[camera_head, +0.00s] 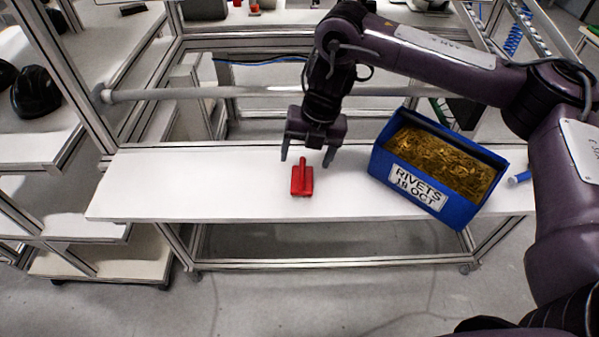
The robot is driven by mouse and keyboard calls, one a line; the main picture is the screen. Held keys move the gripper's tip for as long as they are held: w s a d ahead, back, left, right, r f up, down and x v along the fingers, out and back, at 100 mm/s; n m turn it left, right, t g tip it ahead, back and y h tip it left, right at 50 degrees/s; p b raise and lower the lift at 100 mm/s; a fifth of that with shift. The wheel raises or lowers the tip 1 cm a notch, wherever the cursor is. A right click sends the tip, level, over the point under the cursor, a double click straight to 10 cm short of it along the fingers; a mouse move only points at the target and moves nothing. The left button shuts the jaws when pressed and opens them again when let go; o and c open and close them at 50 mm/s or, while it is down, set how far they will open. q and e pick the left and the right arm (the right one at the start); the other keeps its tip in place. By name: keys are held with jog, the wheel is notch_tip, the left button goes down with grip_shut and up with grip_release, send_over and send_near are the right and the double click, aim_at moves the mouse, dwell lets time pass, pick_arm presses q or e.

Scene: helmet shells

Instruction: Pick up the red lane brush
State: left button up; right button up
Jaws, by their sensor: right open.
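The red lane brush (302,181) lies on the white bench top (220,190) near the middle of the view. Its wide block points toward me and its narrow handle points away. My right gripper (307,160) hangs just above and behind the brush, with its fingers pointing down. Its fingers are open, one to each side of the handle as seen from here, and hold nothing. I cannot tell the exact height of the fingertips over the brush. My left gripper is not in view.
A blue bin (438,168) of rivets, labelled "RIVETS 19 OCT", stands right of the brush. A small blue object (519,178) lies further right. A metal rail (230,92) runs behind the bench. The bench left of the brush is clear. A black helmet shell (36,92) sits far left.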

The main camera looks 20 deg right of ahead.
aim_at(304, 171)
jog(key=shift+s+f, duration=0.3)
jog(key=shift+f, duration=0.5)
jog(key=shift+w+f, duration=0.25)
jog(key=shift+f, duration=0.45)
jog(key=f, duration=0.3)
jog(key=shift+w+a, duration=0.1)
jog(key=shift+w, duration=0.3)
jog(key=shift+f, duration=0.1)
jog(key=c, duration=0.9)
jog(key=shift+c, duration=1)
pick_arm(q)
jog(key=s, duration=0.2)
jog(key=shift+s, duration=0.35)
